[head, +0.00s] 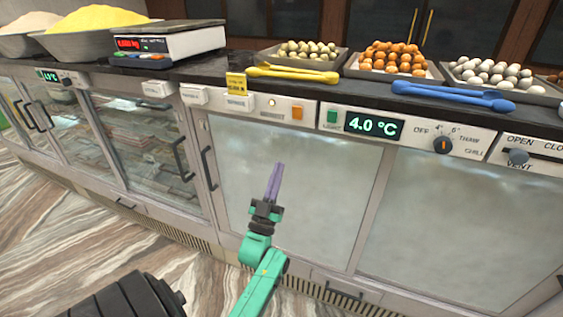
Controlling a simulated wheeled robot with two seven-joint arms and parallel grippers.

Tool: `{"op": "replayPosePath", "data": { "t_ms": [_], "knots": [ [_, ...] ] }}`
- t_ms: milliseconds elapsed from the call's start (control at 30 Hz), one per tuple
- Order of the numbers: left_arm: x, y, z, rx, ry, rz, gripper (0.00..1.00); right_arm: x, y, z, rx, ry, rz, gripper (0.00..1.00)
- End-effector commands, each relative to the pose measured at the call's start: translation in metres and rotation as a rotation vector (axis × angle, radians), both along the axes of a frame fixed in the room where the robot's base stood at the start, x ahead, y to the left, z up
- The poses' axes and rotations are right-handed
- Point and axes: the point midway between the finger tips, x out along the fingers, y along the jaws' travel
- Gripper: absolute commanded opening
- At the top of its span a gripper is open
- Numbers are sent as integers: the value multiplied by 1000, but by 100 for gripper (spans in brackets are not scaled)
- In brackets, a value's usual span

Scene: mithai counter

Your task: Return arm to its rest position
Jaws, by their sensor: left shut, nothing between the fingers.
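My left gripper (276,172) has purple fingers and a dark body on a teal arm. It points up in front of the frosted glass door (320,180) of the counter. Its fingers are together with nothing between them. I cannot tell how far it is from the glass. My right gripper is not in view.
The dark countertop holds trays of round sweets, with orange ones (392,58) in the middle. Yellow tongs (292,74) and blue tongs (452,96) lie near its front edge. A scale (168,42) and bowls stand left. Door handles (208,167) stick out.

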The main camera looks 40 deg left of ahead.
Motion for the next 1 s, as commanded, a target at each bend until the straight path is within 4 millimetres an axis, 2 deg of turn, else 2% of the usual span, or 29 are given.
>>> {"op": "replayPosePath", "data": {
  "t_ms": [300, 600, 667, 767, 867, 900, 967, 1000],
  "knots": [
    [-4, -2, -4, 0, -1, 0, 0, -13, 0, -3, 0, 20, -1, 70],
    [-4, -1, -4, 1, 0, -1, 0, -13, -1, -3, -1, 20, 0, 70],
    [-1, -3, -9, -4, 17, -5, 0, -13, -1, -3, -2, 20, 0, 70],
    [13, -10, -45, -29, 127, -35, 0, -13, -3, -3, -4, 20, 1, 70],
    [30, -28, -121, -74, 351, -94, 0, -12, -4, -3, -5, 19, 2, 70],
    [32, -38, -158, -93, 459, -119, 0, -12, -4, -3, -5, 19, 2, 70],
    [30, -54, -214, -118, 624, -157, 0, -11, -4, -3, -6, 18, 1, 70],
    [24, -64, -250, -131, 731, -178, 0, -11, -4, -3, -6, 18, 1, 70]
  ]
}}
